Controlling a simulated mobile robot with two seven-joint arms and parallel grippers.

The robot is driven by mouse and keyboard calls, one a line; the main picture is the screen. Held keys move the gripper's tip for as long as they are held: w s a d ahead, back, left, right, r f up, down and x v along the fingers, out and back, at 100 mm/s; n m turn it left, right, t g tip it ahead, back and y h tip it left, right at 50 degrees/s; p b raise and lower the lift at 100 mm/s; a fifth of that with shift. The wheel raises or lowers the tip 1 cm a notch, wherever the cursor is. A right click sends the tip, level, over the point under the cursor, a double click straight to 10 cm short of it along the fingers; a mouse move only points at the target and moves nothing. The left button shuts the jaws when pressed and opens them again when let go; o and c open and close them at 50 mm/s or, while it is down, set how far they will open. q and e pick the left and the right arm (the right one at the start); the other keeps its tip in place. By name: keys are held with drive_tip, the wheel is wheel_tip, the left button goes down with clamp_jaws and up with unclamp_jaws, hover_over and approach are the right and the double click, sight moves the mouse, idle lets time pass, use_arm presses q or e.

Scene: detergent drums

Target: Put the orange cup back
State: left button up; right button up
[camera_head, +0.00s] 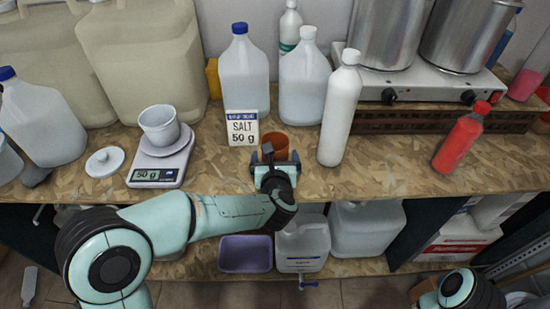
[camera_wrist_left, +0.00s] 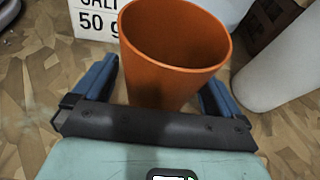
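The orange cup (camera_head: 274,144) stands upright on the wooden worktop, just right of the salt sign (camera_head: 242,128). My left gripper (camera_head: 275,157) is at the cup from the front, low near the worktop. In the left wrist view the orange cup (camera_wrist_left: 168,75) sits between the two blue fingers of the left gripper (camera_wrist_left: 160,82). The fingers are apart, with a narrow gap showing on each side of the cup's lower part. The cup's bottom is hidden behind the gripper's dark crossbar. My right gripper is out of view.
A scale (camera_head: 157,177) reading 50 g carries a white container (camera_head: 158,125), with a white lid (camera_head: 104,161) beside it. White bottles (camera_head: 340,108) stand behind and right of the cup. A red bottle (camera_head: 461,137) is farther right. The front worktop between them is clear.

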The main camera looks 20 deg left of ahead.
use_arm(q)
drive_tip(key=shift+r, duration=0.1)
drive_tip(key=shift+s+r, duration=0.15)
drive_tip(key=shift+r, duration=0.05)
drive_tip(key=v, duration=1.1)
drive_tip(key=shift+s+b, duration=0.3)
drive_tip(key=shift+b, duration=0.05)
drive_tip(key=shift+d, duration=0.15)
